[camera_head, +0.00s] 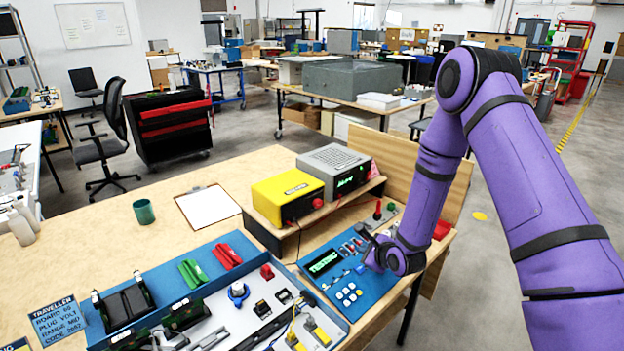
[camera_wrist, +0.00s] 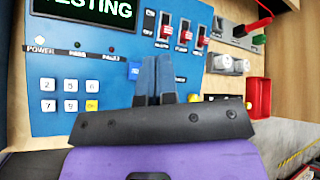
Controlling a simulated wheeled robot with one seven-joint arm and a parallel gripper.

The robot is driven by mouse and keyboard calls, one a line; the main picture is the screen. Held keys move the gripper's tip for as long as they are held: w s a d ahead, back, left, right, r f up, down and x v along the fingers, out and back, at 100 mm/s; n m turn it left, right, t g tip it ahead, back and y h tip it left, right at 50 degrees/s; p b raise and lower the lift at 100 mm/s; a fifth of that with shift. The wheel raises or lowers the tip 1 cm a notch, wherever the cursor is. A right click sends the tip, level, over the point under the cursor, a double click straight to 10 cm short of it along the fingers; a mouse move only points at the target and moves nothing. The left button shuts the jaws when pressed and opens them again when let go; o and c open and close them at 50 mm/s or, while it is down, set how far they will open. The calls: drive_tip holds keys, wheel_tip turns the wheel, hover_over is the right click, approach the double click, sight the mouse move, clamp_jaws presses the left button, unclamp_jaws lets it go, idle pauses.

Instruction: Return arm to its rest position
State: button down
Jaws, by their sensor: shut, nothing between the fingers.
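My purple arm (camera_head: 438,160) reaches down from the upper right to the blue control panel (camera_head: 335,288). My gripper (camera_wrist: 159,66) is shut and empty. Its two blue fingers are together in front of the panel in the wrist view, just right of a small blue button (camera_wrist: 134,71). I cannot tell whether the fingertips touch the panel. The panel's display (camera_wrist: 88,12) reads "TESTING" in green letters. A keypad (camera_wrist: 70,95) and red toggle switches (camera_wrist: 184,33) are also on the panel. My wrist hides part of the panel in the head view.
A yellow box (camera_head: 287,195) and a grey instrument (camera_head: 334,168) stand on a wooden shelf behind the panel. A wooden board (camera_head: 425,175) rises close behind my forearm. A blue tray (camera_head: 215,258) of parts, a clipboard (camera_head: 208,206) and a green cup (camera_head: 144,211) lie left.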

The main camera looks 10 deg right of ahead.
drive_tip(key=s+d+r+n+g+h, duration=0.1)
drive_tip(key=s+d+r+n, duration=0.2)
drive_tip(key=r, duration=0.6)
drive_tip(key=s+d+r+n+g+h, duration=0.15)
drive_tip(key=r+n, duration=0.35)
drive_tip(key=r, duration=0.5)
drive_tip(key=s+d+r+n+h, duration=0.1)
drive_tip(key=s+r+n, duration=0.25)
drive_tip(key=r, duration=0.55)
drive_tip(key=s+r+n+g, duration=0.1)
drive_tip(key=s+r+n, duration=0.3)
drive_tip(key=s, duration=0.5)
drive_tip(key=s+d+r+n+g, duration=0.1)
drive_tip(key=s+r+n, duration=0.3)
drive_tip(key=s, duration=0.6)
drive_tip(key=s+r+n+g, duration=0.1)
drive_tip(key=s+r+n, duration=0.3)
drive_tip(key=s, duration=0.6)
drive_tip(key=shift+d+r, duration=0.25)
drive_tip(key=shift+r, duration=0.95)
drive_tip(key=shift+w, duration=0.1)
